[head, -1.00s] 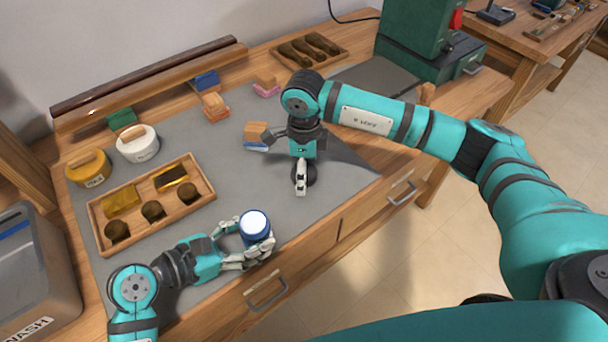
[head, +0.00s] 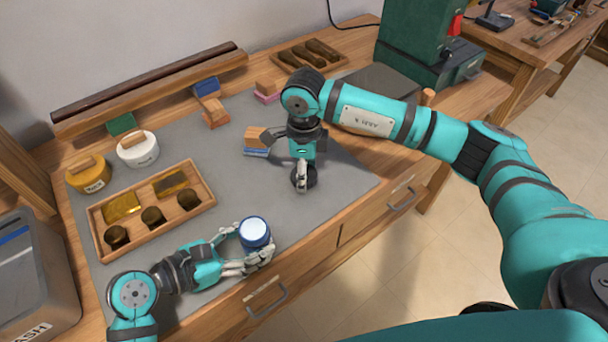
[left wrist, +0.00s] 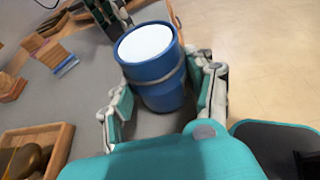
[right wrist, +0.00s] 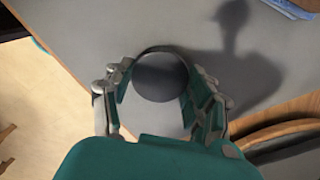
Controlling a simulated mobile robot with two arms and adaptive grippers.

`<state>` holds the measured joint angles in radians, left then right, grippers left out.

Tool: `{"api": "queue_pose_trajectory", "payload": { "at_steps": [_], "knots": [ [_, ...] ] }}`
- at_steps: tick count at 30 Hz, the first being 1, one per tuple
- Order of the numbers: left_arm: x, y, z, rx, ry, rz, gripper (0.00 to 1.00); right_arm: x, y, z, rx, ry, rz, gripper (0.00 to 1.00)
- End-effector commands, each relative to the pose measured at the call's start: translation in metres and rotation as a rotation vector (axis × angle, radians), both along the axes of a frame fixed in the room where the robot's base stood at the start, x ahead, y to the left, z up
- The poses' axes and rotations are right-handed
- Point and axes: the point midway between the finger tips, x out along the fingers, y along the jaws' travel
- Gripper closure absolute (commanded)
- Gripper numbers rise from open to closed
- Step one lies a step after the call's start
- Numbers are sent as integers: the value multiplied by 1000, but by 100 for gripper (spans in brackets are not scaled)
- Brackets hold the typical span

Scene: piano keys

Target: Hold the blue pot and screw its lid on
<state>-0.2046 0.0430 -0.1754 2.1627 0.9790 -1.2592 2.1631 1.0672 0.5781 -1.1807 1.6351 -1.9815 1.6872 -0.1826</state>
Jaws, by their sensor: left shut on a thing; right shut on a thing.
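The blue pot (head: 254,232) stands upright near the front edge of the grey mat, its round top white. My left gripper (head: 247,246) is shut around its side. In the left wrist view the pot (left wrist: 158,82) sits between both fingers. My right gripper (head: 301,182) points down over the mat, right of and behind the pot. It is shut on a dark round piece, seemingly the lid (right wrist: 160,77), which shows between its fingers in the right wrist view. Whether this piece touches the mat I cannot tell. It is apart from the pot.
A wooden tray (head: 101,214) with brass pieces lies left of the pot. A yellow pot (head: 88,174) and a white pot (head: 138,150) stand behind it. The mat between the grippers is clear.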

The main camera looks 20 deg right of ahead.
Motion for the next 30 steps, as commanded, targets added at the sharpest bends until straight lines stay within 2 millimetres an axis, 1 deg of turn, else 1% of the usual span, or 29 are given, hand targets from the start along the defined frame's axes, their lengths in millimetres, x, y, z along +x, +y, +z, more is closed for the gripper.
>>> {"api": "queue_pose_trajectory", "payload": {
  "at_steps": [1,6,9,12,15,18,30],
  "knots": [
    [0,0,-2,-2,-2,0,100,2,0,10,1,-7,1,66],
    [0,0,-6,-2,-2,0,100,2,0,46,0,-7,1,66],
    [0,0,-9,-2,-2,0,100,1,0,64,1,-6,1,66],
    [0,0,-10,-2,-2,0,100,1,0,77,0,-4,1,66],
    [0,0,-10,-2,-2,0,100,0,0,84,1,-3,2,66],
    [0,0,-10,-2,-2,0,100,0,0,86,0,-2,1,66],
    [0,0,-10,-2,-2,0,100,0,0,86,0,-1,1,66]
  ]
}}
